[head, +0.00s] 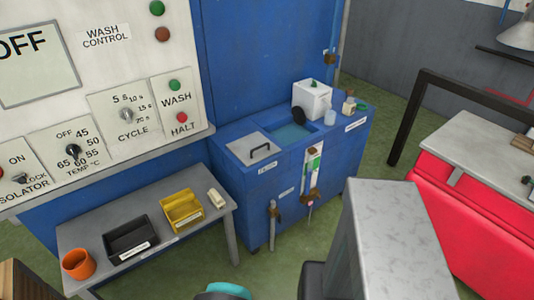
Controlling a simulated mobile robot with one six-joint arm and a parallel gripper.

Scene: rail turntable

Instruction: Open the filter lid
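A grey square lid (253,148) with a black bar handle (260,151) lies flat on the left part of the top of a blue tank cabinet (232,185). It looks shut and is probably the filter lid; the small label (267,168) on the front below it is too small to read surely. Right of the lid is an open basin (290,135) with bluish liquid. My gripper is not in view. Only parts that look like my arm show at the bottom edge, well in front of the cabinet.
A low grey table (190,236) left of the cabinet holds an orange pot (76,264), a black bin (131,240) and a yellow bin (182,209). A white box (312,99) stands behind the basin. A red bench (470,235) is at right. Green floor shows between.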

